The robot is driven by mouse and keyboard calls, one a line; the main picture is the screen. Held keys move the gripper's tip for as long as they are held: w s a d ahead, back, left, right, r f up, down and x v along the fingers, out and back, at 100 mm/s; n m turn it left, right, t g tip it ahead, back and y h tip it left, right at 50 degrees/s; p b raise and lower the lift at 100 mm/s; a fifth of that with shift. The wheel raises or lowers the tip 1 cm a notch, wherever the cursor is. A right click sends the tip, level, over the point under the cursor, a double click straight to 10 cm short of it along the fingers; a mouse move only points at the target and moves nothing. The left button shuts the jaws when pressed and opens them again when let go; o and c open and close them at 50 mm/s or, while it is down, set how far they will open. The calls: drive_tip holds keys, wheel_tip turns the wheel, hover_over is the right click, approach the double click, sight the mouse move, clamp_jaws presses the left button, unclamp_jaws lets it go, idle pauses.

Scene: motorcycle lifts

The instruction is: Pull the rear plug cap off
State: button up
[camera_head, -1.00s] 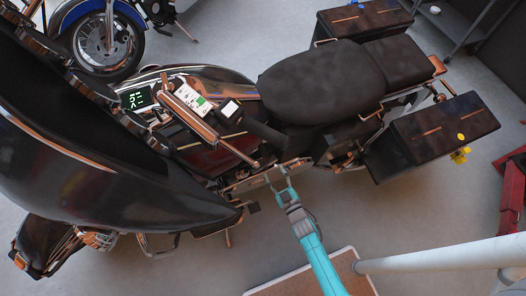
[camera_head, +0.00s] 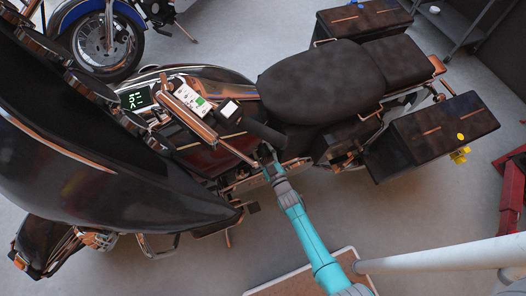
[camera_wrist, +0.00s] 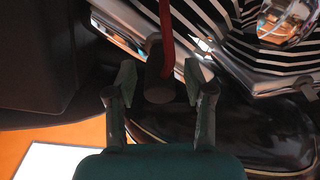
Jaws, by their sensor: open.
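A dark cylindrical plug cap (camera_wrist: 158,82) with a red lead (camera_wrist: 166,35) running up from it shows in the wrist view, beside the engine's striped cooling fins (camera_wrist: 190,20). I cannot tell from its look whether it is the rear one. My gripper (camera_wrist: 160,74) is open, with one finger on each side of the cap and a gap visible on both sides. In the head view my gripper (camera_head: 266,155) reaches into the near side of the black motorcycle (camera_head: 318,80), below the seat and handlebar grip. The cap is hidden there.
A black pannier (camera_head: 440,132) sticks out to the right. A red lift part (camera_head: 512,190) stands at the right edge. The grey floor (camera_head: 420,215) below the pannier is clear.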

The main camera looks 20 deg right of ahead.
clamp_jaws()
drive_tip(key=shift+s+r, duration=0.15)
drive_tip(key=shift+s, duration=0.7)
drive_tip(key=shift+s+r, duration=0.15)
drive_tip(key=shift+s, duration=0.65)
unclamp_jaws()
drive_tip(key=shift+s, duration=0.1)
approach(264, 155)
drive_tip(key=shift+s+d+r, duration=0.1)
drive_tip(key=shift+s+r, duration=0.05)
drive_tip(key=shift+s, duration=1.75)
